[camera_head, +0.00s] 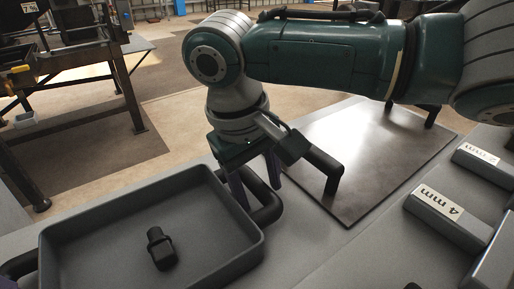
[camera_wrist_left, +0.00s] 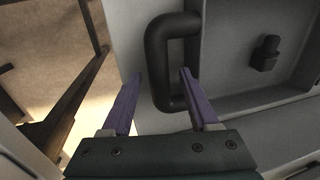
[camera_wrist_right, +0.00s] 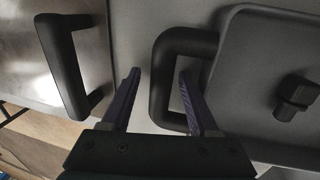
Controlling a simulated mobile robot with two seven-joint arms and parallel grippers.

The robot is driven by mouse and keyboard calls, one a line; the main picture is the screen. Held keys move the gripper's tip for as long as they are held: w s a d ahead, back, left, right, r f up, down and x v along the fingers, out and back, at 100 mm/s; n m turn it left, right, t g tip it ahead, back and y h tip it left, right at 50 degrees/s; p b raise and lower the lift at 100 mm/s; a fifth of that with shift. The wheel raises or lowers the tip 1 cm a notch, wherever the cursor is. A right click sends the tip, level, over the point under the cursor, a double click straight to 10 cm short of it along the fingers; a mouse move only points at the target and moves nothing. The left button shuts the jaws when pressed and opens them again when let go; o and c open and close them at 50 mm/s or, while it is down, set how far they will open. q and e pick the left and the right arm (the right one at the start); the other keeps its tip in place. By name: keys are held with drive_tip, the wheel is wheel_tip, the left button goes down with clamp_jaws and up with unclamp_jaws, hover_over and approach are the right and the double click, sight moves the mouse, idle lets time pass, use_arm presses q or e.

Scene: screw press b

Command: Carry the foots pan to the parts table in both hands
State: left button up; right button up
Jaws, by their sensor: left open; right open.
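The grey foots pan (camera_head: 150,204) lies level at the lower left of the head view, cut off by the frame's bottom. A dark fitting (camera_head: 160,248) lies inside it. My right gripper (camera_head: 258,182) is open at the pan's right black handle (camera_head: 268,206). In the right wrist view its fingers (camera_wrist_right: 160,70) stand on either side of the handle's outer bar (camera_wrist_right: 160,92). My left gripper (camera_wrist_left: 160,72) is open, its fingers on either side of the pan's other handle (camera_wrist_left: 157,50). Whether the fingers touch the bars I cannot tell.
A shiny metal plate (camera_head: 375,150) with a black handle (camera_head: 325,172) lies right of the pan. A dark bench (camera_head: 75,75) stands at the far left, with open floor between.

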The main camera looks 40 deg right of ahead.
drive_tip(key=shift+a+r, duration=0.1)
drive_tip(key=shift+r, duration=0.2)
use_arm(q)
wheel_tip(320, 180, up, 11)
drive_tip(key=a, duration=0.2)
drive_tip(key=shift+f, duration=0.15)
use_arm(e)
wheel_tip(320, 180, up, 11)
drive_tip(key=a, duration=0.2)
drive_tip(key=shift+r, duration=0.15)
use_arm(q)
drive_tip(key=shift+a, duration=0.1)
use_arm(e)
drive_tip(key=shift+a, duration=0.1)
